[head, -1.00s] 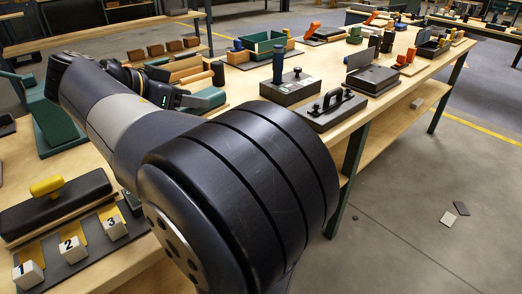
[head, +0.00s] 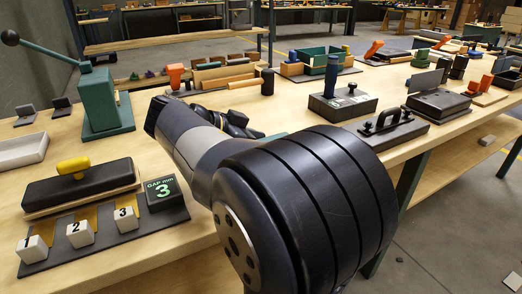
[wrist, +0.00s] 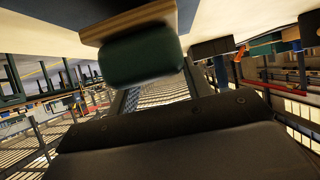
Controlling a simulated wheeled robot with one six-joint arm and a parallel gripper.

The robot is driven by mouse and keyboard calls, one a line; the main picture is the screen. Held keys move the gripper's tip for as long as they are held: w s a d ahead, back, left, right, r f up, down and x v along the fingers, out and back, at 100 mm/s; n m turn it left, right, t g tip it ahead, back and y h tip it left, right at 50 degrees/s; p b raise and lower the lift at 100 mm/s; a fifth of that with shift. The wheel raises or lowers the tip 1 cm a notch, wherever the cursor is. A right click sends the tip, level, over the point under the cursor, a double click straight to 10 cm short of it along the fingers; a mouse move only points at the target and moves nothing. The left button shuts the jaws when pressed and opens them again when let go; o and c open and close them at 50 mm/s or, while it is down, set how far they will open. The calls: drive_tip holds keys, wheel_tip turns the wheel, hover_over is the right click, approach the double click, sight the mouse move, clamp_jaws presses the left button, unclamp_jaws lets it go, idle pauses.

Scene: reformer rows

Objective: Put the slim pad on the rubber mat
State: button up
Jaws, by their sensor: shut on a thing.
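My gripper (head: 236,124) is partly hidden behind my own arm in the head view, above the wooden bench. In the wrist view a dark wide body with small screws fills the bottom. A rounded dark green piece (wrist: 142,58) with a wooden strip and a dark part shows at the top centre. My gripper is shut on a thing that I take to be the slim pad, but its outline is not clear. A thin dark mat (head: 62,248) lies under white blocks numbered 1, 2 and 3; I cannot tell whether it is the rubber mat.
A black block with a yellow handle (head: 73,167) and a gap display reading 3 (head: 163,193) stand front left. A green lever press (head: 104,103) stands behind. A dark handled plate (head: 393,128) and a grey box (head: 342,105) stand right. Bare bench shows front centre.

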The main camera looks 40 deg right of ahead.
drive_tip(key=shift+f, duration=0.7)
drive_tip(key=shift+f, duration=0.15)
drive_tip(key=o, duration=1)
drive_tip(key=shift+r, duration=0.3)
drive_tip(key=p+v, duration=0.3)
drive_tip(key=v, duration=0.9)
drive_tip(key=shift+f, duration=0.25)
